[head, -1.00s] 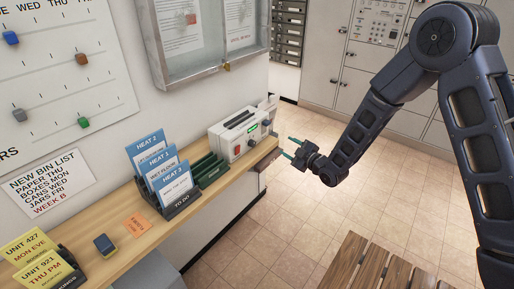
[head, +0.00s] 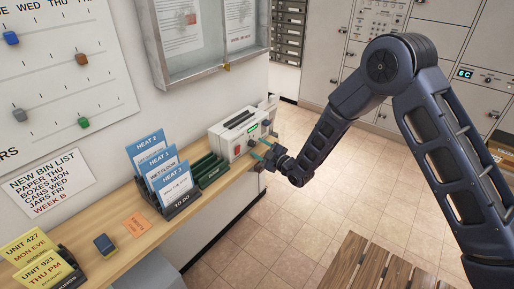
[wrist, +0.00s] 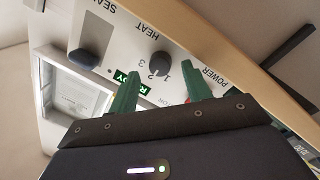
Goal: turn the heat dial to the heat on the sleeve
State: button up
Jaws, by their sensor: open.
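The heat dial (wrist: 160,64) is a dark round knob on the white machine's front panel, beside the word HEAT and the numbers 1, 2 and 3. I cannot tell which number it points to. My gripper (wrist: 160,58) is open, its green fingers on either side of the dial; contact is not clear. In the head view my gripper (head: 262,148) is at the front of the white machine (head: 228,142). Blue-and-white sleeves stand in the TO DO rack (head: 184,204); the front sleeve (head: 175,180) reads HEAT 3, the back one HEAT 2.
A dark SEAL lever (wrist: 88,66), a green READY display (wrist: 133,77) and a POWER label sit near the dial. A dark green rack (head: 210,170) stands between machine and sleeves. The shelf (head: 130,200) ends at its front edge; a wooden bench (head: 355,265) is below.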

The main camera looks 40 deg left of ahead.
jog(key=shift+w+a, duration=0.1)
jog(key=shift+a, duration=0.85)
jog(key=c, duration=1)
jog(key=shift+m, duration=0.4)
jog(key=m, duration=0.3)
jog(key=shift+w+m, duration=0.1)
jog(key=shift+m, duration=0.2)
jog(key=m, duration=0.4)
jog(key=shift+r+m+g+h, duration=0.1)
jog(key=shift+m+g+h, duration=0.2)
jog(key=shift+g+h, duration=0.1)
